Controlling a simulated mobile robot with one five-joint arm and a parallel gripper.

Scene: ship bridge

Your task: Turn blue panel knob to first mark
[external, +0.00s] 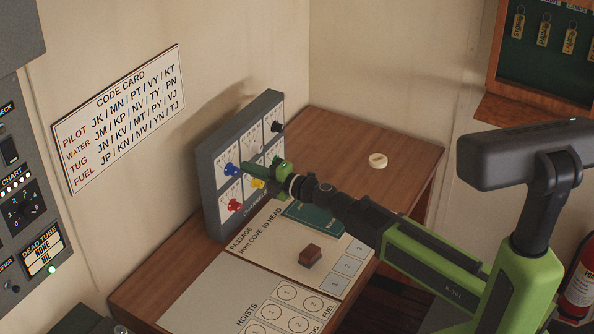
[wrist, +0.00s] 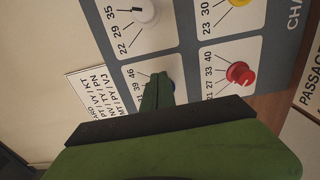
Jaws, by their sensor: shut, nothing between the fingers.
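The blue knob (external: 231,169) sits on the grey panel (external: 210,190) with its white label plates, on the left side of the panel. In the wrist view only a sliver of the blue knob (wrist: 173,86) shows beside my green finger; its pointer is hidden. Marks with numbers, including 39 and 46, show beside it, partly covered. My gripper (external: 245,168) is shut and empty, its tips close in front of the blue knob. In the wrist view my gripper (wrist: 158,82) overlaps the knob; I cannot tell whether they touch.
A red knob (external: 235,205) and a yellow knob (external: 257,184) are close by on the panel; a black knob (external: 277,127) is at its upper right. A white knob (wrist: 145,11) shows in the wrist view. A brown block (external: 311,255) and a cream disc (external: 377,160) lie on the desk.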

